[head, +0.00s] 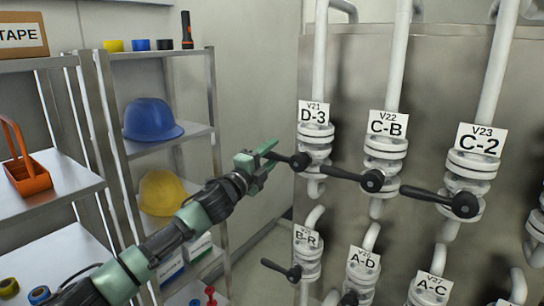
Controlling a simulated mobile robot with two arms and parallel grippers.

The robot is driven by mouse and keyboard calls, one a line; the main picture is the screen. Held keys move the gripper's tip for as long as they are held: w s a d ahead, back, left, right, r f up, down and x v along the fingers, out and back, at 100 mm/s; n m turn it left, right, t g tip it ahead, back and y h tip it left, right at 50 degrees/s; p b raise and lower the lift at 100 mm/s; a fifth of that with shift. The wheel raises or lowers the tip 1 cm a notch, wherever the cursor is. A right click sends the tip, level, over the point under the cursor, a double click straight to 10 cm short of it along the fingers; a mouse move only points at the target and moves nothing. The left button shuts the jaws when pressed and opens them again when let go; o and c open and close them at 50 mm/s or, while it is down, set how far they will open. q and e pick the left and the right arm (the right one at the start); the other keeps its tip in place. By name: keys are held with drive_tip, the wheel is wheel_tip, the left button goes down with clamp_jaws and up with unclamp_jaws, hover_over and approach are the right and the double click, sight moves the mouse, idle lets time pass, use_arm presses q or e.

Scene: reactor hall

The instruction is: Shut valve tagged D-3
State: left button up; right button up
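The valve tagged D-3 (314,142) sits on a white vertical pipe at the left end of the upper valve row, with "V21" above its tag. Its black lever (289,159) points left from the hub, crosswise to the pipe, like the levers beside it. My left gripper (266,159), green with dark parts, reaches in from the lower left. Its fingertips are at the free left end of the D-3 lever and overlap it in the picture. Whether the fingers are closed on the lever is unclear. My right gripper is not in view.
Valve C-B (385,150) and valve C-2 (470,170) stand to the right, with levers pointing left. Valve B-R (307,258) is below D-3; A-D and A-C are beside it. A metal shelf (178,138) with a blue helmet (150,119) and yellow helmet (162,191) stands left.

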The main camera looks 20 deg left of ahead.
use_arm(q)
drive_tip(key=shift+d+f, duration=0.1)
drive_tip(key=shift+f, duration=0.1)
drive_tip(key=shift+s+a+f, duration=0.2)
drive_tip(key=shift+s+f, duration=0.1)
drive_tip(key=shift+s, duration=0.1)
drive_tip(key=r+b+v, duration=0.1)
drive_tip(key=b+v, duration=0.1)
drive_tip(key=v, duration=0.4)
drive_tip(key=shift+s+f+b, duration=0.3)
drive_tip(key=shift+s+b, duration=0.05)
drive_tip(key=shift+s, duration=0.1)
drive_tip(key=shift+a, duration=0.15)
